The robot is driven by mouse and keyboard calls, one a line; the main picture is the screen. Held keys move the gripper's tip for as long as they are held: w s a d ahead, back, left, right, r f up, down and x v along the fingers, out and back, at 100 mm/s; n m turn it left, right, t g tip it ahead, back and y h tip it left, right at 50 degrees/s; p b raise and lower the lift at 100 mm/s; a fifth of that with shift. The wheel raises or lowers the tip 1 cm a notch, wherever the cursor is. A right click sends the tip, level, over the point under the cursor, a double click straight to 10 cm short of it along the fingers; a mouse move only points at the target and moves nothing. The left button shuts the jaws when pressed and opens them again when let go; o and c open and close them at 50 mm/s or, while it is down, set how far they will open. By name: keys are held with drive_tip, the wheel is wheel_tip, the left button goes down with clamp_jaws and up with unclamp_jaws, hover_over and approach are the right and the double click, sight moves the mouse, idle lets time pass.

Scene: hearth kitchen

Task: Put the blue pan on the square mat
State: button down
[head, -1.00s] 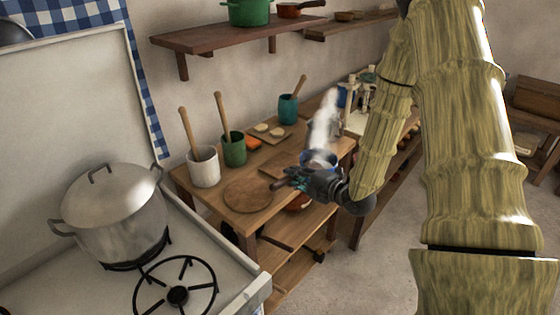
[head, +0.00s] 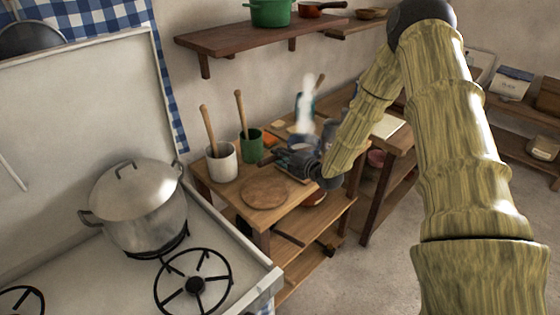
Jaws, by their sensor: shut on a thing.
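The blue pan (head: 300,142) shows as a small blue rim just behind my gripper, with pale steam rising from it. My gripper (head: 283,157) is shut on the blue pan, above the wooden table; the grip itself is too small and dark to see clearly. A square brown mat (head: 291,177) lies on the table below my gripper and is mostly hidden by it. I cannot tell whether the pan touches anything beneath it.
A round wooden board (head: 264,193) lies at the table's front. A white crock (head: 222,163) and a green crock (head: 251,146) with wooden utensils stand to its left and behind. The stove with a lidded pot (head: 140,205) is at left. A shelf (head: 260,38) hangs above.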

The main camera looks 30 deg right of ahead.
drive_tip(key=shift+w+f+p, duration=0.2)
drive_tip(key=shift+f+p, duration=0.8)
drive_tip(key=shift+f, duration=0.8)
drive_tip(key=c, duration=1.3)
unclamp_jaws()
drive_tip(key=shift+s, duration=0.1)
drive_tip(key=b+v, duration=0.4)
drive_tip(key=v, duration=0.8)
drive_tip(key=shift+b, duration=0.35)
